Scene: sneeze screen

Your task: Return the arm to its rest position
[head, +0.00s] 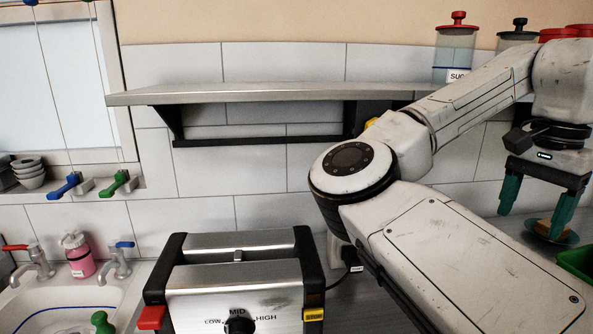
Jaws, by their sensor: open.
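My arm reaches across the right half of the head view, bent at the elbow. My gripper (536,207) hangs at the right edge with its two green fingers spread apart and pointing down. Nothing shows between the fingers. A small yellow-brown item (546,228) on a teal dish (562,236) sits below and behind the fingers. The right finger overlaps it in the picture, and I cannot tell whether they touch.
A toaster (240,275) stands at the front centre, left of my arm. A steel shelf (260,92) runs along the tiled wall, with a lidded sugar jar (455,52) on it. A green container (577,262) is at the right edge. A sink (60,305) is at left.

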